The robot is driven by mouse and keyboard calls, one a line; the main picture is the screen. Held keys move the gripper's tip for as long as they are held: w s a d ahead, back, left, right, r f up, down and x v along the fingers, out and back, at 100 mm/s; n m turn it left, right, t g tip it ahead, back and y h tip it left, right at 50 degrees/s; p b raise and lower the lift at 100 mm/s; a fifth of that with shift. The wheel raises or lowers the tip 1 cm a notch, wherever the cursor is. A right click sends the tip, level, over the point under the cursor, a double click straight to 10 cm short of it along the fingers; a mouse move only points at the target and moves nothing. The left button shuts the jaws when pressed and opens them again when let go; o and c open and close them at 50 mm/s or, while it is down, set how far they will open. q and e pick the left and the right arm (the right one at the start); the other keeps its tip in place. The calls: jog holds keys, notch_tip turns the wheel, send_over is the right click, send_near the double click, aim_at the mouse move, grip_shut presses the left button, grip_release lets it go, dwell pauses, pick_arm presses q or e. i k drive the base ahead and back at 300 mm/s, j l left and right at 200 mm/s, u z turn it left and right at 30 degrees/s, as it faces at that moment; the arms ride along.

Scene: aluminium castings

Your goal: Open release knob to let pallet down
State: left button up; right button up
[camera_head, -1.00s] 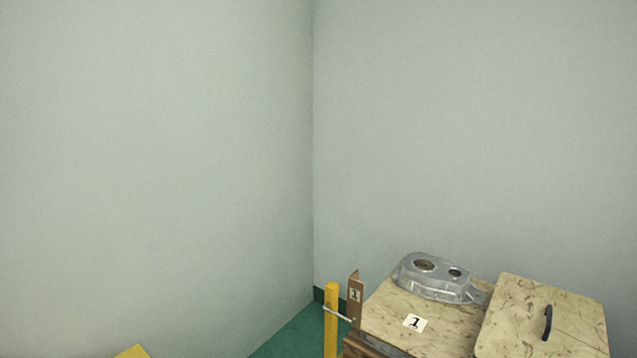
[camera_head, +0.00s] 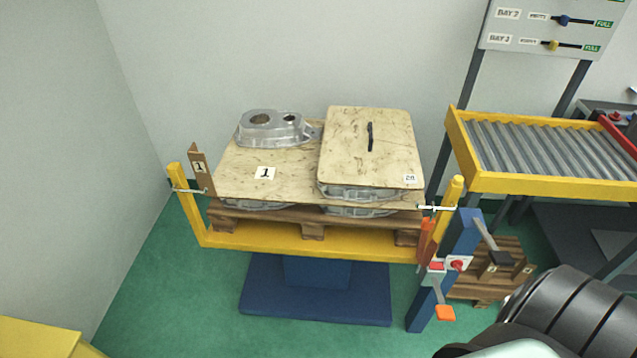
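A wooden pallet (camera_head: 312,228) rests raised on a yellow lift frame (camera_head: 285,241) above a blue base (camera_head: 315,301). It carries boards and castings. A blue post (camera_head: 421,307) stands at the frame's right front corner. A small red knob (camera_head: 457,265) sits on a white plate on this post, and I take it for the release knob. A lever with a black grip (camera_head: 500,258) sticks out to the right, and an orange pedal (camera_head: 445,313) is low on the post. Neither of my grippers shows; a black link of my arm is at the lower right.
A roller conveyor (camera_head: 543,150) stands at the right, with a bay sign board (camera_head: 553,28) above it. Another pallet (camera_head: 505,275) lies on the floor behind the post. A yellow object (camera_head: 38,340) is at the lower left. Green floor is free at the front.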

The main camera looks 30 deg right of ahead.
aim_at(457, 265)
jog(key=z, duration=1.7)
jog(key=l+z, duration=0.25)
jog(key=z, duration=0.15)
jog(key=l+z, duration=0.25)
jog(key=z, duration=0.15)
jog(key=i+l+z, duration=0.1)
jog(key=z, duration=0.3)
jog(key=l, duration=0.1)
